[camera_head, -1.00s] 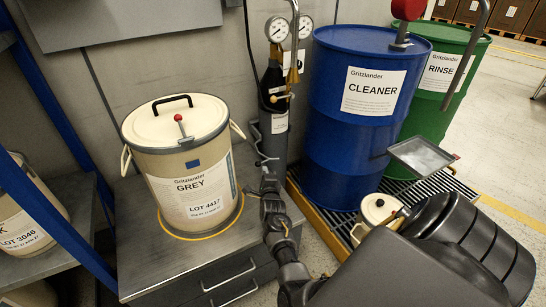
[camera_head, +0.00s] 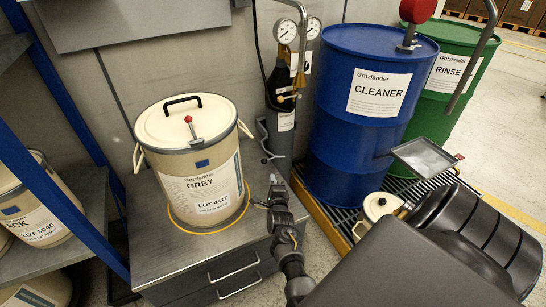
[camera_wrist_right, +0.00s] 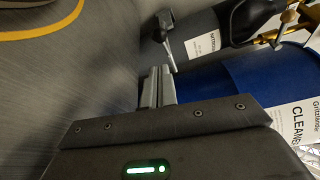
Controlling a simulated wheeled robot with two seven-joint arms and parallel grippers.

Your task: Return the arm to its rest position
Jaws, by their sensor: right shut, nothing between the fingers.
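My right gripper (camera_head: 274,180) is in the head view in front of the gas cylinder, beside the cabinet's right edge. Its fingers also show in the right wrist view (camera_wrist_right: 158,88), shut together with nothing between them. My right arm (camera_head: 288,245) reaches up from the lower middle of the head view. The gripper is apart from the GREY drum (camera_head: 190,165), which stands upright with its lid on to the left. My left gripper is not in view.
The GREY drum stands on a metal cabinet (camera_head: 150,255) within a yellow ring. A gas cylinder (camera_head: 281,125) with gauges stands behind my gripper. The blue CLEANER drum (camera_head: 345,150) and green RINSE drum (camera_head: 465,55) stand right on a grate. A blue-framed shelf (camera_head: 50,200) is at left.

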